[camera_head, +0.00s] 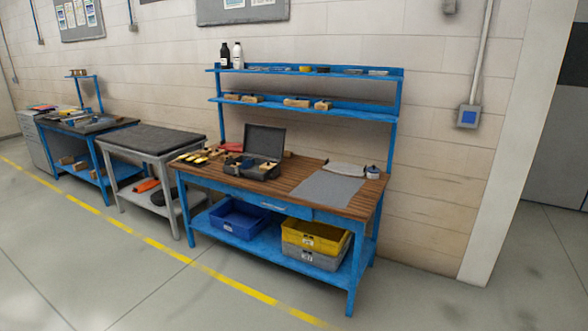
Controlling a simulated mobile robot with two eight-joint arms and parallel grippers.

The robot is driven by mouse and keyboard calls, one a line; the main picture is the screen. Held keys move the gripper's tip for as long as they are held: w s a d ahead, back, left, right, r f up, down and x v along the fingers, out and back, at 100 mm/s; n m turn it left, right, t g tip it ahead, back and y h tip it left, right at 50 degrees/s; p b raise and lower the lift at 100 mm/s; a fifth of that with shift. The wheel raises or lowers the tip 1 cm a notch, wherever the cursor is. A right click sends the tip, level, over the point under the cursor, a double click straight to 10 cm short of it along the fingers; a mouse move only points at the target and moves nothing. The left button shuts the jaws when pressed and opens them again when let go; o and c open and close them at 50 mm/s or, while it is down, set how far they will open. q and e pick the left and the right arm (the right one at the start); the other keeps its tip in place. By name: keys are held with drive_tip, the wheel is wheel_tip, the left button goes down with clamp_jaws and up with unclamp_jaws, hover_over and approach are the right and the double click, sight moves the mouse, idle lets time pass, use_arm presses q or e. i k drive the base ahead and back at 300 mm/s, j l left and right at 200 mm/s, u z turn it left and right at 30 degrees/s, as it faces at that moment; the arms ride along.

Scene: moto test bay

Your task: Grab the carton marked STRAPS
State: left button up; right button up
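I cannot make out a STRAPS marking on anything. Several small brown cartons stand on the lower blue wall shelf above the wooden workbench, among them one at its left (232,97), a wider one (296,102) and one at the right (322,105). More brown boxes, one of them here (80,165), sit on the low shelf of the blue bench at the far left. Any print on them is too small to read. Neither of my grippers is in view.
The wooden workbench (310,172) holds an open dark case (264,142) and a grey mat (327,187). Blue (238,220) and yellow (312,240) crates sit below, the yellow on a grey crate (310,258). A grey-topped table (150,140) stands left. The front floor is clear.

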sight(213, 156)
drive_tip(key=i+l+u, duration=0.1)
drive_tip(key=i, duration=1.55)
drive_tip(key=i+l+u, duration=0.15)
drive_tip(key=i+u, duration=0.2)
drive_tip(key=i, duration=0.15)
drive_tip(key=i+l+u, duration=0.75)
drive_tip(key=i, duration=0.25)
